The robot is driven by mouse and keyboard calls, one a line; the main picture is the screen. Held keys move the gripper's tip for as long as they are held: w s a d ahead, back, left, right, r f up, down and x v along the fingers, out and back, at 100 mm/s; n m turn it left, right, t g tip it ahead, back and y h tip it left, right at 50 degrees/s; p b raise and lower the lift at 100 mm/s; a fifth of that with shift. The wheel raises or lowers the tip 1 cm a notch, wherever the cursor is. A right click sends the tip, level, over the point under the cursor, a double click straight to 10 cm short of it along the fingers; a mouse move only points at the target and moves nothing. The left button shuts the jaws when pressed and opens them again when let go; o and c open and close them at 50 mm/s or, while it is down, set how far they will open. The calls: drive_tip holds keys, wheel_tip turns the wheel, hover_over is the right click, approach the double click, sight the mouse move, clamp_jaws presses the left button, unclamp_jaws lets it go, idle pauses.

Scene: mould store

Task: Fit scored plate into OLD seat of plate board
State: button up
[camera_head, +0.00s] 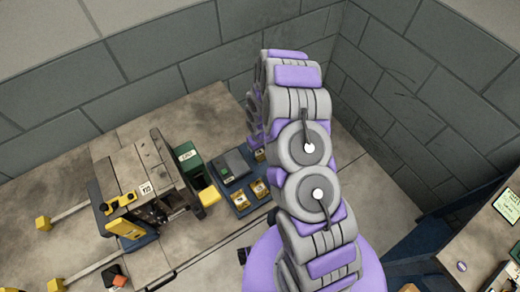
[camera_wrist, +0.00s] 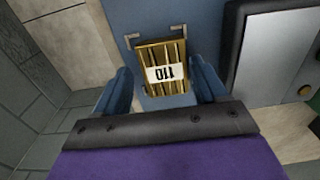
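My gripper (camera_wrist: 161,68) is open, with one blue finger on each side of the plate and gaps between; contact is not visible. In the head view the blue board (camera_head: 232,192) carries small yellow-gold plates (camera_head: 260,188) and (camera_head: 240,200). My arm hides part of that area and the gripper there. I cannot tell which plate is the scored one, nor read an OLD mark.
A grey box (camera_head: 232,165) stands on the board, also at right in the wrist view (camera_wrist: 272,55).

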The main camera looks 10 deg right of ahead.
drive_tip(key=shift+o, duration=0.3)
drive_tip(key=shift+a, duration=0.1)
drive_tip(key=shift+a+r, duration=0.1)
drive_tip(key=shift+r, duration=0.35)
wheel_tip(320, 180, up, 12)
drive_tip(key=p, duration=0.2)
wheel_tip(320, 180, up, 10)
hover_over(260, 153)
drive_tip(key=s, duration=0.4)
drive_tip(key=s+r+m, duration=0.1)
drive_tip(key=s+r, duration=0.5)
drive_tip(key=s, duration=0.4)
drive_tip(key=s+r+m+g, duration=0.1)
drive_tip(key=s+r, duration=0.6)
drive_tip(key=s, duration=0.3)
drive_tip(key=s+r+m, duration=0.1)
drive_tip(key=s+r, duration=0.5)
drive_tip(key=s, duration=0.4)
drive_tip(key=shift+r+m+g, duration=0.15)
drive_tip(key=shift+m+g, duration=0.15)
drive_tip(key=shift+g, duration=0.1)
